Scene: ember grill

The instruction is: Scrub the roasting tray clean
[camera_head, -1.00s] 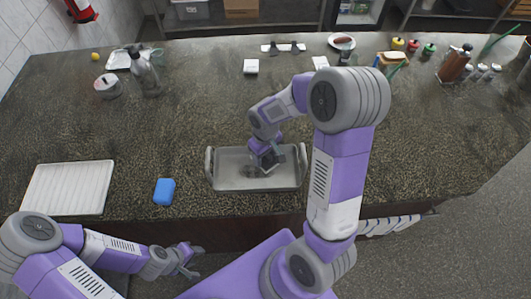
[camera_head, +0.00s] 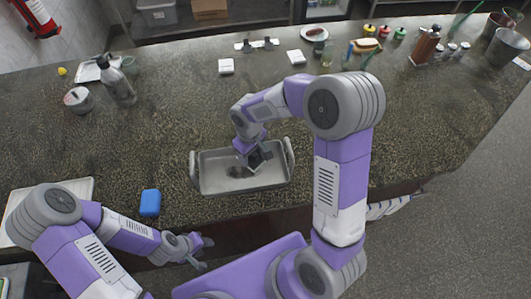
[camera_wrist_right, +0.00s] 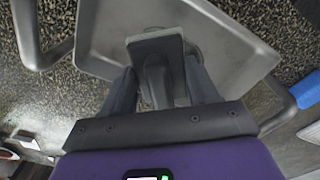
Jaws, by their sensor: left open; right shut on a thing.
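The roasting tray (camera_head: 213,187) is a grey metal pan with side handles, near the counter's front edge. A dark stain (camera_head: 238,172) shows on its floor. My right gripper (camera_head: 257,158) reaches down into the tray. In the right wrist view (camera_wrist_right: 157,85) it is shut on the dark handle of a scrubber with a flat grey head (camera_wrist_right: 155,46). The scrubber's head is over the tray floor, beside a dark patch (camera_wrist_right: 192,48); contact cannot be told. My left gripper (camera_head: 202,252) is open and empty, in front of the counter edge.
A blue sponge (camera_head: 150,203) lies left of the tray. A white ribbed board (camera_head: 80,187) is at the left, partly behind my left arm. A metal bottle (camera_head: 119,84) and a lidded pot (camera_head: 78,99) stand farther back.

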